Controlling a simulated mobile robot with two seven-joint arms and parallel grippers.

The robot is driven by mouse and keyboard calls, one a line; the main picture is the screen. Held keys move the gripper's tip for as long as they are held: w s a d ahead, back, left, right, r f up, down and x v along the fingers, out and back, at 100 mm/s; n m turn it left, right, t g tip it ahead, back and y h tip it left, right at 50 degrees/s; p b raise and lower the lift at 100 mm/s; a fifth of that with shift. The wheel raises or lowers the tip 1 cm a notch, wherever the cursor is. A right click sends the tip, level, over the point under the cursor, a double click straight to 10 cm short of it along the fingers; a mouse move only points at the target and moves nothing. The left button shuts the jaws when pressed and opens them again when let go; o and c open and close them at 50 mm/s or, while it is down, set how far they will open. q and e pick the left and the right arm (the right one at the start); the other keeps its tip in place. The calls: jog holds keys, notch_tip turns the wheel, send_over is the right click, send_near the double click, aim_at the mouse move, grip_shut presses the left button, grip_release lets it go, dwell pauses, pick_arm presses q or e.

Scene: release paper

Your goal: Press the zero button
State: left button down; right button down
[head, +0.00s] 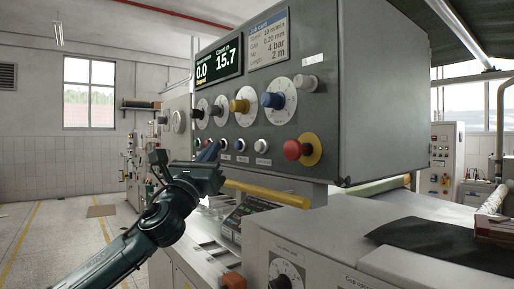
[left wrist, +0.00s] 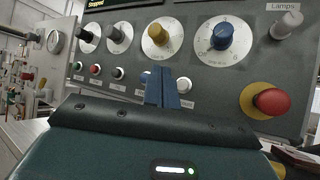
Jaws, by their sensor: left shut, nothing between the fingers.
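A row of small push buttons runs along the lower part of the grey control panel (head: 300,105). Contact cannot be told. My right gripper is not in view.
A red emergency knob on a yellow disc (head: 297,149) sticks out at the panel's lower right. Large dials, including a blue knob (head: 273,100), sit above the buttons. A yellow bar (head: 266,193) runs below the panel. A grey cabinet (head: 340,240) stands front right.

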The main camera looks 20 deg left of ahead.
aim_at(259, 146)
pick_arm(q)
jog(key=w+d, duration=0.4)
jog(key=w, duration=0.3)
jog(key=shift+w+d, duration=0.25)
jog(key=shift+w, duration=0.1)
jog(key=shift+w+d, duration=0.1)
dwell(1.9)
jog(key=shift+w+d, duration=0.15)
jog(key=shift+w, duration=0.1)
jog(key=shift+w+d, duration=0.2)
jog(key=shift+w, duration=0.15)
dwell(0.9)
jog(key=shift+s+a, duration=0.1)
jog(key=shift+s+a+p, duration=0.35)
jog(key=shift+s+p, duration=0.1)
jog(key=shift+s, duration=0.2)
